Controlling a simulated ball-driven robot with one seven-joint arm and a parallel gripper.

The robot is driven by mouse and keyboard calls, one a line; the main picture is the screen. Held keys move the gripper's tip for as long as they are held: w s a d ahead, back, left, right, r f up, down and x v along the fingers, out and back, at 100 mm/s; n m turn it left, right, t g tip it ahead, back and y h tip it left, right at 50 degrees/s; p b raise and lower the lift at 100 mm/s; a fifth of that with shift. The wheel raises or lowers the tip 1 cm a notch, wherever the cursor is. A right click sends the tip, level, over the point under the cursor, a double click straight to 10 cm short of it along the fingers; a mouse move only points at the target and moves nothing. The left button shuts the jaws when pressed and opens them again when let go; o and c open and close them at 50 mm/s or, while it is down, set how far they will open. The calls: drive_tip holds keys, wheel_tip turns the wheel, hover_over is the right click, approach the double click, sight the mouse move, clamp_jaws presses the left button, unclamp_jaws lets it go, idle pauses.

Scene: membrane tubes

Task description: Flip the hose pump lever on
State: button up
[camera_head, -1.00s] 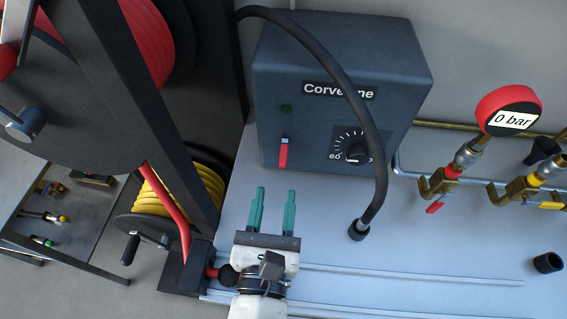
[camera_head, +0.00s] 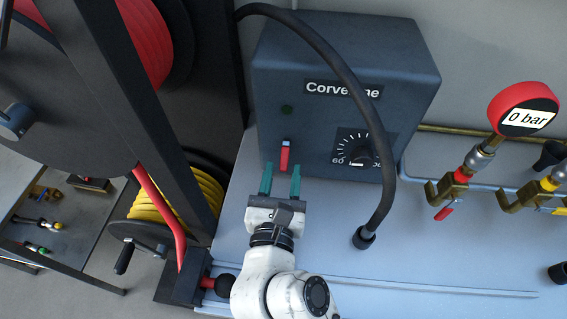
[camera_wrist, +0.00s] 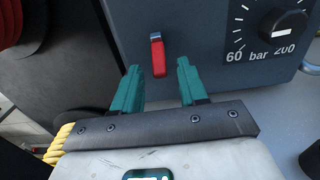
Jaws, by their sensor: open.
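The hose pump is a dark blue-grey box (camera_head: 335,105) marked "Corvetine" or similar, with a black dial (camera_head: 362,155) on its front. Its red lever (camera_head: 284,157) hangs down from a small pale slot left of the dial. It also shows in the wrist view (camera_wrist: 158,57), hanging downward. My gripper (camera_head: 281,180) is open and empty, with teal fingers pointing at the pump. The fingertips are just below the lever, one to each side of it in the picture. In the wrist view the lever appears between and beyond the fingertips (camera_wrist: 161,78); I see no contact.
A black hose (camera_head: 375,110) arches over the pump front, right of my gripper. A gauge reading 0 bar (camera_head: 525,110) and brass valves (camera_head: 450,187) stand at right. Hose reels with red (camera_head: 147,40) and yellow hose (camera_head: 190,190) are at left.

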drive_tip(key=shift+w, duration=1.1)
clamp_jaws()
